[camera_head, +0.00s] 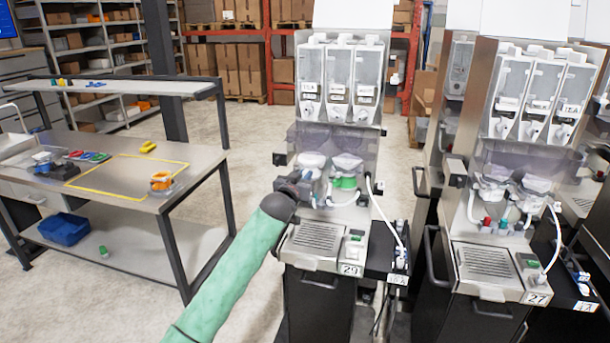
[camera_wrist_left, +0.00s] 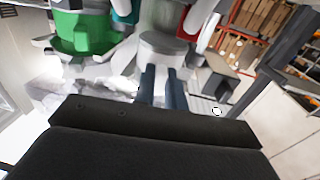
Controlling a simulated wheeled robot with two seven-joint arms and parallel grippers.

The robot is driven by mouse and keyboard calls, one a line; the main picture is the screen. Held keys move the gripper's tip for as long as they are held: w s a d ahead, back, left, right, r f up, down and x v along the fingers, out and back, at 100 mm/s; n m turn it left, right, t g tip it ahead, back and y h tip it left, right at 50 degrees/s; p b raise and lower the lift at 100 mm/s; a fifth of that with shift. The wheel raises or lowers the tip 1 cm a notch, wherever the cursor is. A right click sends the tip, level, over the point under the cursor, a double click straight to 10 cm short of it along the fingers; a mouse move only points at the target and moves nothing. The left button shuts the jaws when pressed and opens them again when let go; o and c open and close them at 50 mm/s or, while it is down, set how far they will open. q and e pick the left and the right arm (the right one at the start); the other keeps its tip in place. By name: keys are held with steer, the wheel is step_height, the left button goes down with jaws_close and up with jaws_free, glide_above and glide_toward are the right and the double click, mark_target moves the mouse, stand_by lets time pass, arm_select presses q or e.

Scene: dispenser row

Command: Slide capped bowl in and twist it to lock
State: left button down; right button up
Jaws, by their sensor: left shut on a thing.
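My left gripper (camera_head: 309,188) is at the front of the dispenser numbered 29 (camera_head: 318,240), at the lower left of its bowl bay. In the left wrist view its two blue-grey fingers (camera_wrist_left: 163,88) are shut on a pale whitish part, which I take to be the capped bowl (camera_wrist_left: 162,48). In the head view this bowl (camera_head: 311,160) has a white top and sits left of a second bowl with a green base (camera_head: 345,172). The gripper partly hides its lower side. I cannot tell whether it is seated or locked. My right gripper is not in view.
A clear splash cover (camera_head: 357,140) hangs above the bowls. A white hose (camera_head: 388,212) runs down on the right. A drip tray (camera_head: 318,236) lies below. Dispenser 27 (camera_head: 487,262) stands to the right. A steel workbench (camera_head: 120,205) stands left, with clear floor between.

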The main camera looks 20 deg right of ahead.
arm_select(q)
steer(key=shift+w+a+m+g+h, duration=0.1)
steer(key=shift+a+m+g+h, duration=0.05)
steer(key=shift+m+g+h, duration=0.15)
steer(key=shift+w+a+r+m+g+h+p, duration=0.15)
steer(key=shift+w+a+m+g+h+p, duration=0.15)
steer(key=shift+m+g+h+p, duration=0.15)
steer(key=shift+w+a+m+g+h, duration=0.1)
steer(key=shift+w+m+g+h, duration=0.05)
steer(key=shift+m+g+h, duration=0.3)
steer(key=shift+w+a+m+g+h+b, duration=0.15)
steer(key=shift+w+m+g+h+b, duration=0.1)
steer(key=shift+m+g+h+b, duration=0.4)
steer(key=shift+g+b, duration=0.45)
steer(key=shift+b, duration=0.05)
steer(key=shift+w+a+m+h+b, duration=0.1)
steer(key=shift+m+h+b, duration=0.15)
steer(key=shift+b, duration=0.05)
